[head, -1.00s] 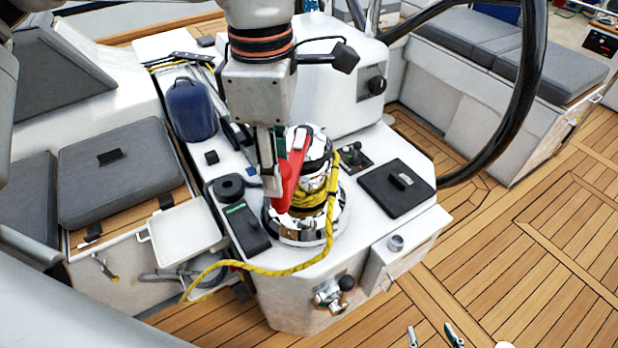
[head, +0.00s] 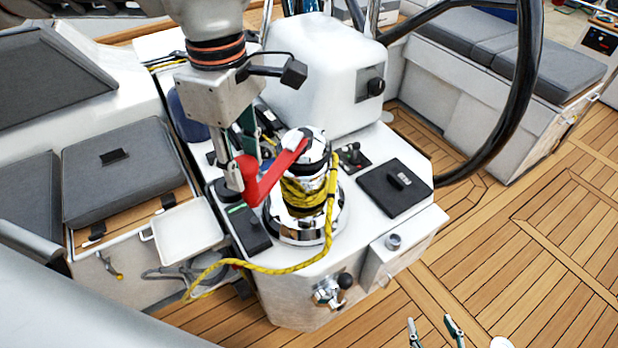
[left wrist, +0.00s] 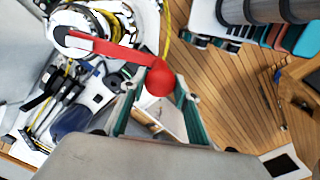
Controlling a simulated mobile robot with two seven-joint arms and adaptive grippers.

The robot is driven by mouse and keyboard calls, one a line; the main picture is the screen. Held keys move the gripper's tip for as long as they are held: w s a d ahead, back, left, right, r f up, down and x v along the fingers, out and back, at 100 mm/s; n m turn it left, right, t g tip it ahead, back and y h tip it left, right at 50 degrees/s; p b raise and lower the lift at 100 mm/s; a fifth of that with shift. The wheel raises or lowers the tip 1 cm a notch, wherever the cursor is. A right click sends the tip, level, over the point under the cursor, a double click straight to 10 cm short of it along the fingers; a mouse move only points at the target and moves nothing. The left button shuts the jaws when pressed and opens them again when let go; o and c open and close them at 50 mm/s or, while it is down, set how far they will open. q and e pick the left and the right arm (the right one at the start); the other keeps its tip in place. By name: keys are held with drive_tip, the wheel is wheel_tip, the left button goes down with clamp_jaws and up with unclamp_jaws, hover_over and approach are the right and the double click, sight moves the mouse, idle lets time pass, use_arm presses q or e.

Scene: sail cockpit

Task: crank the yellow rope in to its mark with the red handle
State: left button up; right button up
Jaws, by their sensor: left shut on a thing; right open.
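The chrome winch (head: 306,222) stands on the white console with the yellow rope (head: 330,225) wrapped around its drum. The rope runs down the front of the console and off to the left. The red handle (head: 275,176) sits on top of the winch and points left and toward the front. My left gripper (head: 243,175) is shut on the handle's knob end. In the left wrist view the red knob (left wrist: 160,78) lies between its fingers. My right gripper (head: 436,332) is open and empty at the bottom edge, low over the deck. I cannot make out a mark on the rope.
A black steering wheel (head: 522,90) rises at the right of the console. A black hatch plate (head: 394,190), a small lever panel (head: 352,157) and a blue bag (head: 186,118) are near the winch. A white tray (head: 187,232) is at the left. Wooden deck lies open at the right.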

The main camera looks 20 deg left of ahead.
use_arm(q)
drive_tip(key=shift+a, duration=0.1)
drive_tip(key=shift+w+a+m+p, duration=0.3)
drive_tip(key=shift+a+m+p, duration=0.3)
drive_tip(key=shift+a, duration=0.4)
drive_tip(key=shift+w+a+m+p, duration=0.25)
drive_tip(key=shift+a+m+p, duration=0.35)
drive_tip(key=shift+a, duration=0.4)
drive_tip(key=shift+w+a+r+m+p, duration=0.15)
drive_tip(key=shift+w+a+m+p, duration=0.2)
drive_tip(key=shift+a+p, duration=0.25)
drive_tip(key=o, duration=1.3)
